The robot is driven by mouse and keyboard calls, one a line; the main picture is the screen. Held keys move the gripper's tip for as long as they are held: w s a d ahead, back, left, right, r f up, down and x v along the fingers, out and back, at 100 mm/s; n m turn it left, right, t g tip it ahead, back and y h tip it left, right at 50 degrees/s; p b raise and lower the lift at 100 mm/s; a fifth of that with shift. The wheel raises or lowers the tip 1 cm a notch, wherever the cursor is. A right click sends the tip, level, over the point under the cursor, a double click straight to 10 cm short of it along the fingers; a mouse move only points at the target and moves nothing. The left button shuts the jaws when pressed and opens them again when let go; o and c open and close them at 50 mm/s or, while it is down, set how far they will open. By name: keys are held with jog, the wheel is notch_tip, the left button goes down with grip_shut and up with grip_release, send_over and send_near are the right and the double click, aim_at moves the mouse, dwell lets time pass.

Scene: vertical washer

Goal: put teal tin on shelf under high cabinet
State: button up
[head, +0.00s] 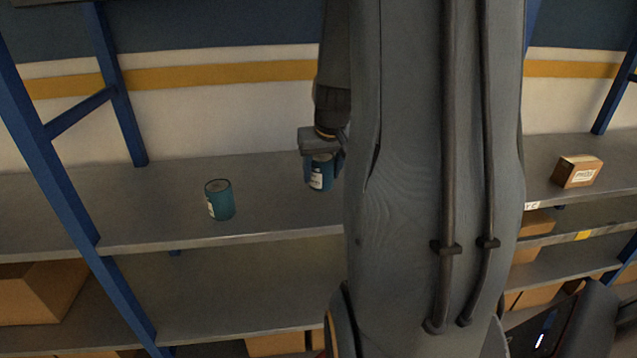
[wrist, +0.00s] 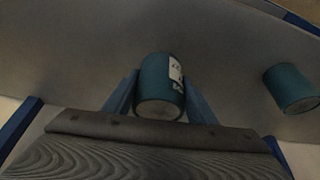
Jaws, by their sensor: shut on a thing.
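My gripper (head: 322,176) is shut on a teal tin (head: 320,180) with a white label, over the upper grey shelf (head: 280,215). The held tin is upright in the head view; I cannot tell whether its base touches the shelf. In the wrist view this tin (wrist: 158,85) sits between the two blue fingers of my gripper (wrist: 160,98). A second teal tin (head: 219,200) stands upright on the same shelf to the left, apart from my gripper; it also shows at the right of the wrist view (wrist: 291,88). I cannot make out a high cabinet for certain.
Blue rack posts (head: 45,140) stand at the left. A small cardboard box (head: 577,171) sits on the shelf at the right. Larger boxes (head: 40,293) lie on a lower level. My arm hides the middle of the shelf. Bare shelf lies between the two tins.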

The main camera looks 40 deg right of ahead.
aim_at(322, 184)
jog(key=shift+f, duration=2.15)
jog(key=shift+f, duration=0.15)
jog(key=o, duration=1.2)
jog(key=shift+o, duration=0.2)
jog(key=shift+r, duration=0.3)
jog(key=b+v, duration=0.1)
jog(key=v, duration=1)
jog(key=shift+s+r+b, duration=0.25)
jog(key=shift+r+b, duration=0.05)
jog(key=shift+b, duration=0.05)
jog(key=s+a+f+n+g+y, duration=0.1)
jog(key=a+f, duration=0.4)
jog(key=a, duration=0.8)
jog(key=s+a+f+n+g+y, duration=0.1)
jog(key=s+a+f+n, duration=0.3)
jog(key=a, duration=0.9)
notch_tip(322, 184, down, 2)
jog(key=shift+a+f+g, duration=0.25)
jog(key=shift+g, duration=0.05)
